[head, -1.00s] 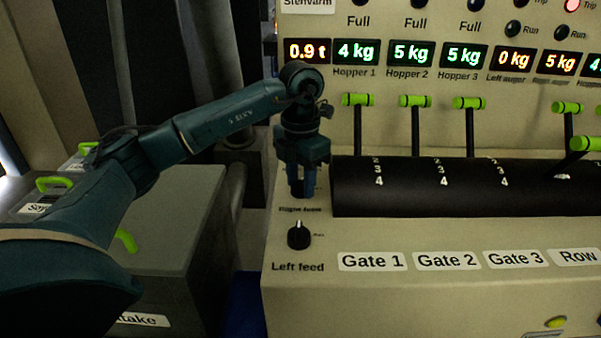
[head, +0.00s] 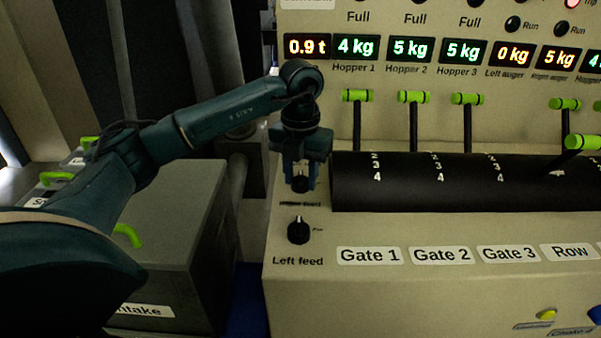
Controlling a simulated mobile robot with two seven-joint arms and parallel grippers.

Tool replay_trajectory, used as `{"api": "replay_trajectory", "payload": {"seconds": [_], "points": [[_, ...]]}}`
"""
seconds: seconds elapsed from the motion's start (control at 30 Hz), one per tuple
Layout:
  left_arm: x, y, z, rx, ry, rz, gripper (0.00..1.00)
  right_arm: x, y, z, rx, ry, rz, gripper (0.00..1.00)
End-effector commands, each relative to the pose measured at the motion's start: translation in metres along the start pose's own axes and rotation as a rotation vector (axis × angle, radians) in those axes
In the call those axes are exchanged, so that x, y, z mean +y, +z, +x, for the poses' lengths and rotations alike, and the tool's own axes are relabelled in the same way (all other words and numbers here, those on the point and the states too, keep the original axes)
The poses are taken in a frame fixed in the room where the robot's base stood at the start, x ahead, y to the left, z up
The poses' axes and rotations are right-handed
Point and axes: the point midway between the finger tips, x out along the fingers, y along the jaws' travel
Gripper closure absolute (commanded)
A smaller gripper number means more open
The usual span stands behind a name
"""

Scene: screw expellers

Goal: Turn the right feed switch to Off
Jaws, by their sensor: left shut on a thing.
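The right feed switch (head: 300,185) is a small black knob on the cream panel, above the left feed switch. Its label is partly dark and hard to read. My left gripper (head: 300,176) reaches down over it from above, with one finger on each side, and is shut on the knob. The upper part of the knob is hidden by the gripper, so I cannot tell which way it points. My right gripper is not in view.
The left feed switch (head: 298,231) is a black knob just below my left gripper. A black drum (head: 450,183) with numbers and green-handled levers (head: 413,97) stands close to the right. A grey box (head: 180,245) with green handles is at the left.

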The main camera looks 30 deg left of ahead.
Motion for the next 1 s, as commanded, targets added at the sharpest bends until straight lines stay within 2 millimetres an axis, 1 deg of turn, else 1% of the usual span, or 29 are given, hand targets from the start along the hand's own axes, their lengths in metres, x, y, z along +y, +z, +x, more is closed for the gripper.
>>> {"api": "replay_trajectory", "payload": {"seconds": [0.27, 0.3, 0.53, 0.83, 0.93, 1.0], "points": [[0.000, 0.001, -0.001, -0.003, -0.001, -0.003, 0.87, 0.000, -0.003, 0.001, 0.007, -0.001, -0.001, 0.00], [0.000, 0.001, -0.001, -0.003, -0.001, -0.003, 0.62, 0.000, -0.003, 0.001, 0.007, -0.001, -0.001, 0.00], [0.000, 0.000, 0.000, -0.001, -0.001, -0.002, 0.43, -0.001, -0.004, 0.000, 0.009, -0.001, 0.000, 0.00], [0.000, 0.000, -0.003, -0.001, -0.001, -0.001, 0.43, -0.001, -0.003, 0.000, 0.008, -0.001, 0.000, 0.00], [0.000, 0.001, -0.014, -0.004, -0.002, 0.000, 0.43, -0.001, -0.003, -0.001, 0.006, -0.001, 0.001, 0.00], [0.000, 0.001, -0.026, -0.005, -0.003, 0.000, 0.43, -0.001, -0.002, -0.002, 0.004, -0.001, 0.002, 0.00]]}}
